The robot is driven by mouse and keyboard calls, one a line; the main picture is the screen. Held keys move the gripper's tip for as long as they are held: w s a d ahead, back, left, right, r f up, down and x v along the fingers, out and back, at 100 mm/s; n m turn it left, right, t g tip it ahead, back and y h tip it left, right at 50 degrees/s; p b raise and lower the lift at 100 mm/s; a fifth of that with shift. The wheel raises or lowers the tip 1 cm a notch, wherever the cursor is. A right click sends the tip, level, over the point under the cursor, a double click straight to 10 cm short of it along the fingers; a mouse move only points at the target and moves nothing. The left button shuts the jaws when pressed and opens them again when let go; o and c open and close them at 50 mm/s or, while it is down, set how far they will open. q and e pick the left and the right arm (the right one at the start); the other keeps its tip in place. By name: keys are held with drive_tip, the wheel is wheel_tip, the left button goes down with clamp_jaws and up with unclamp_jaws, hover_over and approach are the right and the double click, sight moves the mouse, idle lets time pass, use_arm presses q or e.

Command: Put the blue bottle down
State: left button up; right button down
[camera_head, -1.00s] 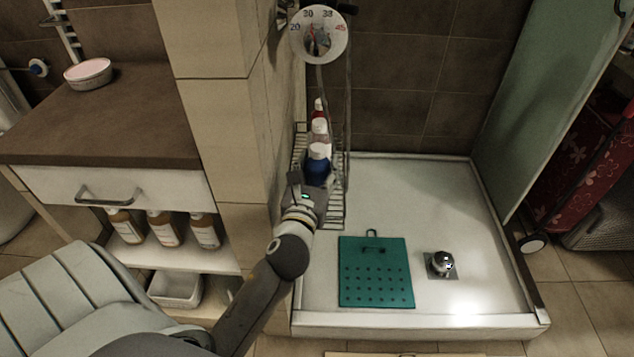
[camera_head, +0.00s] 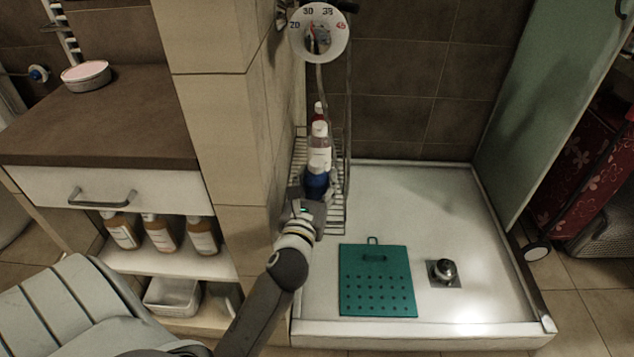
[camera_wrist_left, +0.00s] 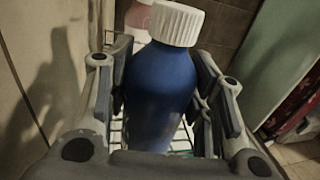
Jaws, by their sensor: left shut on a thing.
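The blue bottle (camera_head: 317,183) with a white cap stands upright between the fingers of my left gripper (camera_head: 311,200), at the wire rack (camera_head: 335,215) beside the tiled pillar. In the left wrist view the blue bottle (camera_wrist_left: 160,98) fills the middle, with the fingers of my left gripper (camera_wrist_left: 160,95) shut on both its sides. Wire bars show below it. My gripper hides the bottle's base, so I cannot tell whether it touches the rack. My right gripper is not in view.
The tiled pillar (camera_head: 240,130) is close on the left. A teal mat (camera_head: 376,280) and a drain (camera_head: 444,271) lie in the white shower basin (camera_head: 420,195).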

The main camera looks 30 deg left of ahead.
use_arm(q)
drive_tip(key=shift+f, duration=0.15)
drive_tip(key=o, duration=1.1)
drive_tip(key=shift+o, duration=0.2)
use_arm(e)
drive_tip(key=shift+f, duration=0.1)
use_arm(q)
drive_tip(key=shift+r, duration=0.25)
drive_tip(key=b+v, duration=0.1)
drive_tip(key=v, duration=1.1)
drive_tip(key=shift+b, duration=0.3)
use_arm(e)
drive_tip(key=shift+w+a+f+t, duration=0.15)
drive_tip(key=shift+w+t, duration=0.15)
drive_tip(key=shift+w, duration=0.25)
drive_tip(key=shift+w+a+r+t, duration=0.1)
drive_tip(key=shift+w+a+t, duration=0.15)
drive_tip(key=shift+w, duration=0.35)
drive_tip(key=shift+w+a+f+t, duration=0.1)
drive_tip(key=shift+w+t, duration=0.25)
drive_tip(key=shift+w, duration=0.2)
